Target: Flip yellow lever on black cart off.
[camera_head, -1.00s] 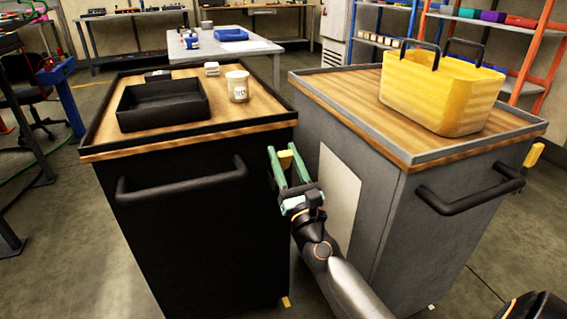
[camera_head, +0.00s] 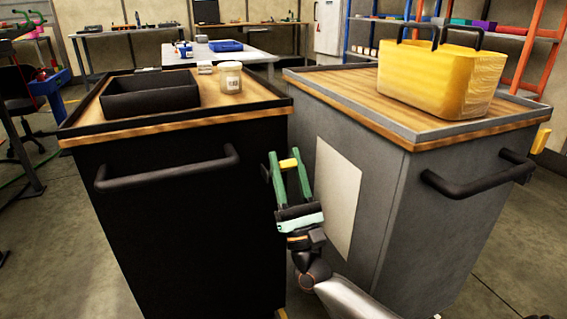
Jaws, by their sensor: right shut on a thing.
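The black cart (camera_head: 190,215) stands at the left with a wooden top and a black bar handle. The yellow lever (camera_head: 289,163) shows at the cart's right side, beside the gap to the grey cart. My right gripper (camera_head: 285,167), with green fingers, reaches up to it from below. Its fingers are shut on the yellow lever, which sits between their tips. The lever's mount is hidden behind the gripper. My left gripper is not in view.
A grey cart (camera_head: 440,215) with a yellow basket (camera_head: 440,80) stands close on the right, leaving a narrow gap for my arm. A black bin (camera_head: 150,97) and a jar (camera_head: 230,78) sit on the black cart. Another yellow lever (camera_head: 540,140) is on the grey cart's far right side.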

